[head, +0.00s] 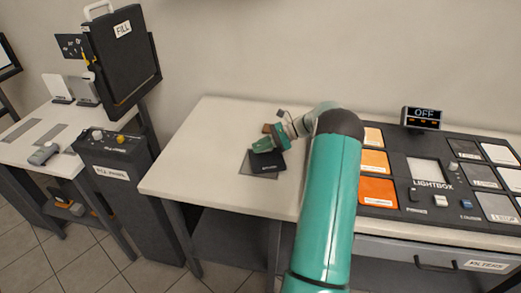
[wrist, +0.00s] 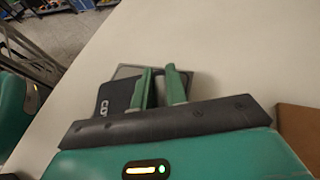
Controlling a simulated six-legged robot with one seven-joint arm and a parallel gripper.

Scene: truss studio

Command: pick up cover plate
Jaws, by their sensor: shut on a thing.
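The cover plate (head: 267,161) is a thin black square with white lettering, partly legible in the wrist view (wrist: 112,98). It overlaps a dark grey square (head: 259,175) on the white table; the grey square's edge also shows in the wrist view (wrist: 127,71). My gripper (head: 262,146) is over the plate's far side. In the wrist view its two green fingers (wrist: 162,88) are close together, shut on the cover plate. The fingers and the dark palm hide part of the plate. I cannot tell whether the plate is clear of the surface.
A small brown block (head: 267,128) lies behind my gripper; it shows at right in the wrist view (wrist: 299,125). The lightbox panel (head: 400,165) with orange, grey and white filters stands right. A black fill panel (head: 124,55) stands left. The table's left part is clear.

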